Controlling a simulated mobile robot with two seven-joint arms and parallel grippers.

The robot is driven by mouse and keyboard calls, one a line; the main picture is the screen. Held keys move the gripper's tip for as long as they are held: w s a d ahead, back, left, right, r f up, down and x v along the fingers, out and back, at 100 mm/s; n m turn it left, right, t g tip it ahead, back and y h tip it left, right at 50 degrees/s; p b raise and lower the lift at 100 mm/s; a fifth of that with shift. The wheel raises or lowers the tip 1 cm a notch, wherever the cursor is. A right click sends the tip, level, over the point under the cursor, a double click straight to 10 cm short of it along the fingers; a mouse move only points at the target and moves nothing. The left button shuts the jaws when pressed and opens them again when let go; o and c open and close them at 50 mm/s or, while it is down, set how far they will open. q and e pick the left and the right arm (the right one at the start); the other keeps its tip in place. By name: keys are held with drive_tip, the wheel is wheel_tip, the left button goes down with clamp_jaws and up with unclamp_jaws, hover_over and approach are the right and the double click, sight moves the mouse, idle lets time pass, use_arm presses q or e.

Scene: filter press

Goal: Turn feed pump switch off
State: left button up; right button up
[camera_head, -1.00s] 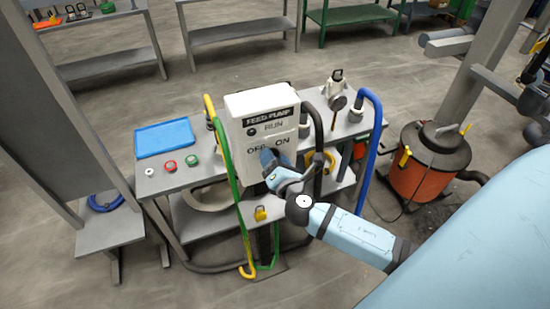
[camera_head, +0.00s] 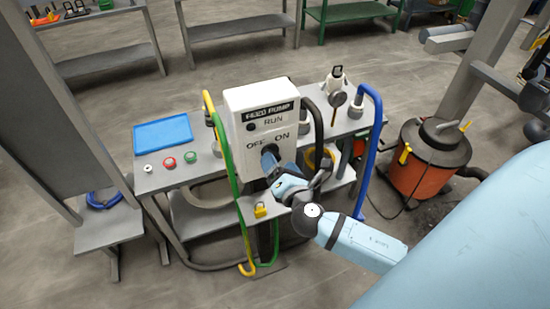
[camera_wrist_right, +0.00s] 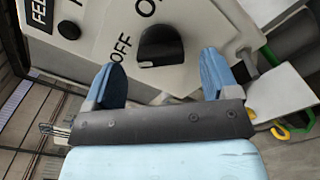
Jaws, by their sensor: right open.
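The white feed pump box (camera_head: 262,108) stands at the front of the bench, with FEED PUMP, RUN, OFF and ON lettering. Its black rotary switch knob (camera_wrist_right: 160,45) shows in the right wrist view beside the OFF lettering. My right gripper (camera_head: 268,160) is in front of the lower part of the box in the head view. In the right wrist view the right gripper (camera_wrist_right: 166,78) is open, its blue fingers apart on either side below the knob, with nothing between them. I cannot tell whether either finger touches the box. My left gripper is not in view.
The grey bench (camera_head: 160,178) holds a blue tray (camera_head: 163,134) and red and green round parts. Green, yellow and blue hoses (camera_head: 371,150) run around the box and bench. An orange drum (camera_head: 428,160) stands to the right. Floor in front is open.

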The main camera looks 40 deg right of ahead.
drive_tip(key=b+v, duration=0.2)
drive_tip(key=v, duration=0.8)
drive_tip(key=s+a+f+m+g+y, duration=0.3)
drive_tip(key=a+f+m, duration=0.1)
drive_tip(key=f+m, duration=0.5)
drive_tip(key=s+a+f+m+g+y+p, duration=0.1)
drive_tip(key=s+a+f+m+g+y, duration=0.1)
drive_tip(key=f+m, duration=0.7)
drive_tip(key=a+m+g+y, duration=0.1)
drive_tip(key=a+m+y, duration=0.1)
drive_tip(key=a+m, duration=0.1)
drive_tip(key=shift+s+f+y, duration=0.25)
drive_tip(key=shift+s+y, duration=0.05)
drive_tip(key=shift+s, duration=0.1)
drive_tip(key=shift+c, duration=0.5)
